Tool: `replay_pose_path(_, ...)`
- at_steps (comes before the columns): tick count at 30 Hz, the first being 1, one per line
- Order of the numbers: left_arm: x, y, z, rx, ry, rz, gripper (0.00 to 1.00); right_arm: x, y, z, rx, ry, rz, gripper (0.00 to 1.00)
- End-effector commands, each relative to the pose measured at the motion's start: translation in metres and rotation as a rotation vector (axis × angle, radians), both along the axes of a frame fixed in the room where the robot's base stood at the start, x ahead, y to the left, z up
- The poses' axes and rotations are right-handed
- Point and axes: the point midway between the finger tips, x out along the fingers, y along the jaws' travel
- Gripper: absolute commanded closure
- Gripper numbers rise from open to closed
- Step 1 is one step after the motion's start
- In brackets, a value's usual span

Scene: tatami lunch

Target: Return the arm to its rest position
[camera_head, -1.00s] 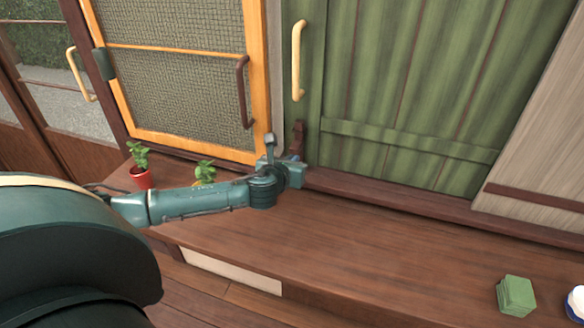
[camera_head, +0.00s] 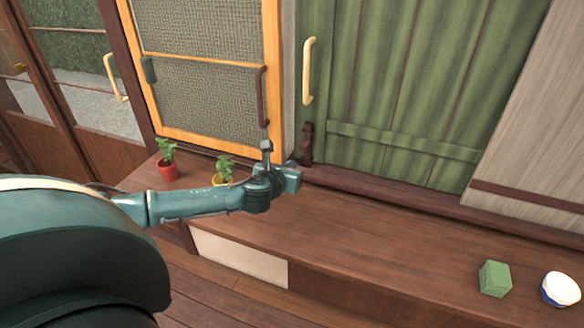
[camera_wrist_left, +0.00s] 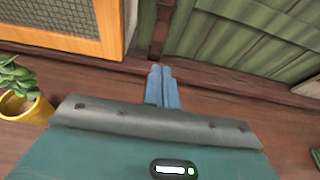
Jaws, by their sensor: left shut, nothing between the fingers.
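My left arm comes in from the left, teal and stretched low over the wooden ledge (camera_head: 385,235). Its left gripper (camera_head: 291,177) is in front of the foot of the cabinet, near the gap between the mesh door and the green door. In the left wrist view its two blue-grey fingers (camera_wrist_left: 162,87) lie together, shut with nothing between them. They point towards the dark sill and look clear of both doors. My right gripper is not in view.
The mesh door (camera_head: 205,100) and green door (camera_head: 410,100) stand behind the ledge. A red potted plant (camera_head: 168,171) and a yellow potted plant (camera_head: 219,180) are close to the arm. A green box (camera_head: 494,279) and a white-and-blue bowl (camera_head: 561,290) stand right. The ledge between is clear.

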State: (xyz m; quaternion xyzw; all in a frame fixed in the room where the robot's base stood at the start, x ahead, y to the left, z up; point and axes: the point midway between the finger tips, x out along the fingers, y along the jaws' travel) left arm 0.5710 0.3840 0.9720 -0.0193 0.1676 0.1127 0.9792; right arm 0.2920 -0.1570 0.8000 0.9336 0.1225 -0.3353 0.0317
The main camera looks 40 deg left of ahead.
Motion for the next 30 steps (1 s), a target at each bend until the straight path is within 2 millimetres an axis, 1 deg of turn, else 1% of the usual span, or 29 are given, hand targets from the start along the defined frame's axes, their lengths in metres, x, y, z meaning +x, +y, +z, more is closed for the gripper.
replay_pose_path(3, 0.0, 0.002, 0.001, 0.0, 0.001, 0.001, 1.0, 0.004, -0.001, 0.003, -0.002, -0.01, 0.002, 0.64)
replay_pose_path(20, 0.0, 0.002, 0.001, 0.0, 0.001, 0.0, 1.0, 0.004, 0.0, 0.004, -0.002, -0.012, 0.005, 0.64)
replay_pose_path(22, -0.002, -0.001, -0.002, -0.015, 0.004, 0.0, 1.0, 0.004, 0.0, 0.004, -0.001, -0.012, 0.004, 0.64)
replay_pose_path(23, -0.003, -0.005, -0.006, -0.034, 0.006, 0.0, 1.0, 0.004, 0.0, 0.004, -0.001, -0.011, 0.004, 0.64)
replay_pose_path(26, -0.014, -0.03, -0.028, -0.181, 0.027, 0.005, 1.0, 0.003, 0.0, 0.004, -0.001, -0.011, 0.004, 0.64)
replay_pose_path(29, -0.04, -0.075, -0.064, -0.469, 0.066, 0.042, 1.0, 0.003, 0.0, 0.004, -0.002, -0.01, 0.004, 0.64)
replay_pose_path(30, -0.054, -0.096, -0.079, -0.62, 0.089, 0.074, 1.0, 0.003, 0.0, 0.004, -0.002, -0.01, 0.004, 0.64)
